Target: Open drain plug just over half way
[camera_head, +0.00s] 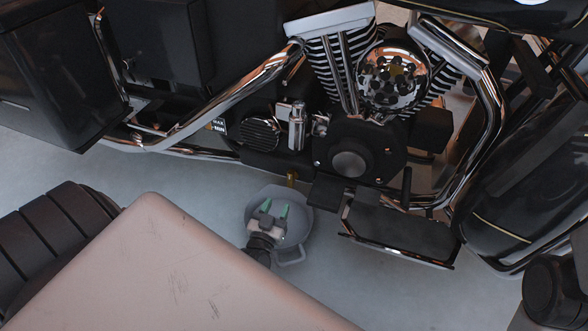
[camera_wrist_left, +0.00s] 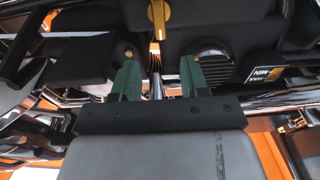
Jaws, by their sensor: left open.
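The drain plug (camera_head: 291,178) is a small yellow tab under the motorcycle's engine. In the left wrist view it shows as a yellow lever (camera_wrist_left: 158,18) on a dark round mount, at the top of the picture, pointing roughly along the view's vertical. My left gripper (camera_head: 273,209), with green fingertips, is open and empty just below and left of the plug in the head view. In the left wrist view the plug is beyond the open fingers (camera_wrist_left: 160,78), with a gap between them. My right gripper is not in view.
A grey drain pan (camera_head: 303,222) lies on the floor beneath the gripper and plug. Chrome exhaust pipes (camera_head: 232,98), the engine casing (camera_head: 348,162) and a footboard (camera_head: 402,230) crowd the space above and right. Bare pale floor (camera_head: 345,285) lies in front.

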